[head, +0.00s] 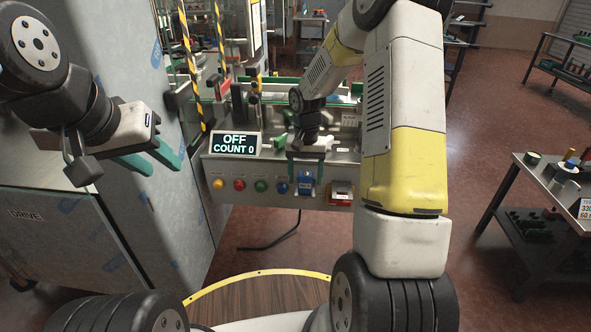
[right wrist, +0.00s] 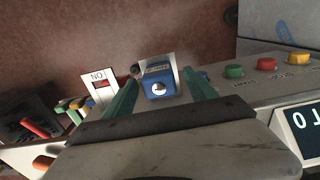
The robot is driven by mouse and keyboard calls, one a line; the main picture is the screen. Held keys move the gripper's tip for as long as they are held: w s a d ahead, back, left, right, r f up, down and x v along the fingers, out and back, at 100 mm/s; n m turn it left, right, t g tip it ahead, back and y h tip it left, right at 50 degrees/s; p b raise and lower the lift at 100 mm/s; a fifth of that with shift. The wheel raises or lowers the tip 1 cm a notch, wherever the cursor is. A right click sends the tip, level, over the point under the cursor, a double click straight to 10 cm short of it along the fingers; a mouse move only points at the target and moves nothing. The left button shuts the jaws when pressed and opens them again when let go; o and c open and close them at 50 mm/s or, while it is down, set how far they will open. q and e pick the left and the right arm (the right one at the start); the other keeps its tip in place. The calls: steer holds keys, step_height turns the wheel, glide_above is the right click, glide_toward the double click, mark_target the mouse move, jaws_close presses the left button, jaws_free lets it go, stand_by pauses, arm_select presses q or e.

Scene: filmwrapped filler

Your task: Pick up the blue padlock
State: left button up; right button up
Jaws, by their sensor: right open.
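The blue padlock (head: 306,184) is at the front of the machine's control panel, right of the round buttons. My left gripper (head: 164,168) is open and empty at the left, away from the panel.
The panel has several coloured buttons (head: 239,185) and an OFF/COUNT 0 display (head: 233,144). A red switch (head: 341,193) sits close right of the padlock. A grey cabinet (head: 110,215) stands left; a dark table (head: 545,210) with items stands right.

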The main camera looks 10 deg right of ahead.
steer(key=shift+s+f, duration=0.1)
steer(key=shift+f, duration=1.3)
jaws_close()
